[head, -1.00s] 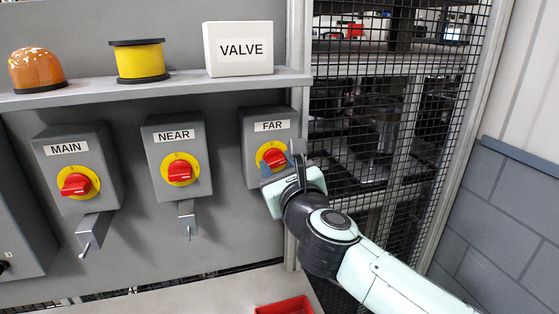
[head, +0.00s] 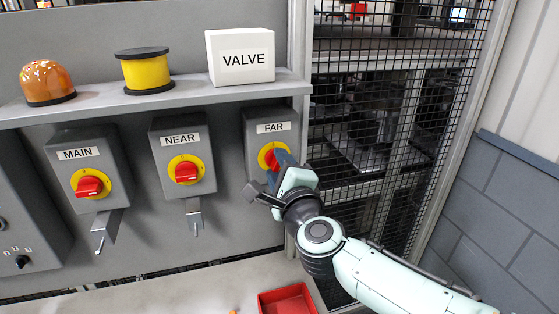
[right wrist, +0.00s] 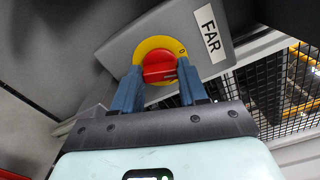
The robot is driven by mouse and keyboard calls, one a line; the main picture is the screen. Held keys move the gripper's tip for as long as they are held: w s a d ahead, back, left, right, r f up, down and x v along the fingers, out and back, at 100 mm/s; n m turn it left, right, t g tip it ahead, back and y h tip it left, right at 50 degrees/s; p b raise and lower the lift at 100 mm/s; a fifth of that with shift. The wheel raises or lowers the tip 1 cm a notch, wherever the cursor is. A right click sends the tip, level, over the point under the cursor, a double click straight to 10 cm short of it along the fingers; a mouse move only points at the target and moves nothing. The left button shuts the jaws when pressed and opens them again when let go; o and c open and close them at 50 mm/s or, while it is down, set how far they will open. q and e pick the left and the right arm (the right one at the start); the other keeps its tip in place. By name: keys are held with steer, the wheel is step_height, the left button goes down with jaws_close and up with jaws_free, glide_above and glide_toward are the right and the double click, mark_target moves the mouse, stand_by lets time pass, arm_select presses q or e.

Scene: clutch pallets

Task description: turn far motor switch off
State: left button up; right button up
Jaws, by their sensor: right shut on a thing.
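The far motor switch is a grey box labelled FAR (head: 272,127) with a red knob on a yellow dial, right of the NEAR box in the head view. My right gripper (head: 281,160) is at this knob and hides part of it. In the right wrist view, the two blue fingers of my right gripper (right wrist: 158,85) are shut on the red knob (right wrist: 160,68), one on each side. The yellow dial (right wrist: 143,50) shows around the knob, with a 0 mark near the FAR label (right wrist: 210,32). My left gripper is not in view.
The MAIN switch box (head: 80,148) and NEAR switch box (head: 182,138) are to the left, with metal hasps below. A shelf (head: 190,97) above holds an orange lamp, a yellow spool and a VALVE box. A mesh fence (head: 385,130) is at right; a red tray (head: 288,300) is below.

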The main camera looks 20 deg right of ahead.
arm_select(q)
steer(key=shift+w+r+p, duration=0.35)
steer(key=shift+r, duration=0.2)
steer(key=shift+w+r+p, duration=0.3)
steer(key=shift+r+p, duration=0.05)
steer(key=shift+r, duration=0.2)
arm_select(e)
steer(key=shift+n, duration=2)
steer(key=o, duration=1.1)
steer(key=shift+c, duration=0.2)
steer(key=shift+s, duration=0.1)
steer(key=shift+s, duration=0.35)
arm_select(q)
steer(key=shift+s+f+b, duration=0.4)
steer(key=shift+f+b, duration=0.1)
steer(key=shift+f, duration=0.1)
arm_select(e)
steer(key=s, duration=1.2)
steer(key=shift+s+d, duration=0.15)
steer(key=shift+s, duration=0.1)
